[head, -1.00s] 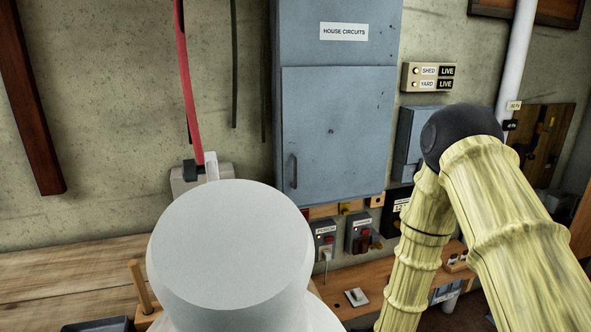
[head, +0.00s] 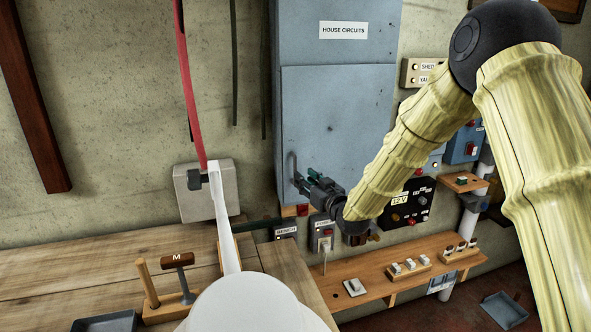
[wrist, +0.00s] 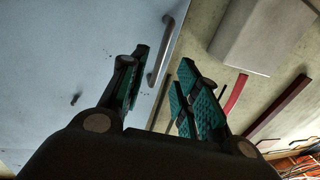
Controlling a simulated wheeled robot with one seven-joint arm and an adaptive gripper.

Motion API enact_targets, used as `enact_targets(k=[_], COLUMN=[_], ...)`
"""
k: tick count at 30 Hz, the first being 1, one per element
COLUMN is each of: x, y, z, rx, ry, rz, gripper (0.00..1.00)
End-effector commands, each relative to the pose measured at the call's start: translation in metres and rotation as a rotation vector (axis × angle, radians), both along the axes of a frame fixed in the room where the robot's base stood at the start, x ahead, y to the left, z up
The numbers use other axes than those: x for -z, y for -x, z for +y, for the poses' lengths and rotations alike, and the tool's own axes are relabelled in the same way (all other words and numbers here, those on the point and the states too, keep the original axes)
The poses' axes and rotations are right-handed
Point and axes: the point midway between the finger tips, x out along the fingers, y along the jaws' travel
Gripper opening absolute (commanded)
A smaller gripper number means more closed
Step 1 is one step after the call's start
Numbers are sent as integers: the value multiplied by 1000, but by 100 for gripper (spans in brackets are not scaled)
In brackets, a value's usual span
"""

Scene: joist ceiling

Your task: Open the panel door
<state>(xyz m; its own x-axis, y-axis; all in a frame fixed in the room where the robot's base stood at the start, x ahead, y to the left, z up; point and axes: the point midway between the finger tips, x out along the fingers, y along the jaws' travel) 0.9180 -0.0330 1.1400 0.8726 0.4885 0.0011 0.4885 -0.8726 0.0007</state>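The grey-blue panel door (head: 338,105) is the lower front of the cabinet labelled HOUSE CIRCUITS and looks closed. Its upright bar handle (head: 291,166) is near the door's lower left edge. My gripper (head: 304,180) is at the handle's lower right in the head view. In the wrist view my gripper (wrist: 164,62) is open, with green-padded fingers apart. The handle (wrist: 166,52) shows in the gap between the fingertips, closer to the left finger. I cannot tell whether either finger touches it or how far ahead it lies.
Below are a wooden shelf (head: 395,272) with switches and a workbench (head: 90,262) with a stand marked M. A black 12V panel (head: 407,203) is on the right.

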Motion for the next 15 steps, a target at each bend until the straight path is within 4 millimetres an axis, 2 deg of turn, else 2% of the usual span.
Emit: enact_targets(k=[9, 15], x=[-2, -1], y=[-43, -59], z=[26, 34], rx=[-1, -1], ry=[-1, 0], rz=[0, 1], gripper=[31, 31])
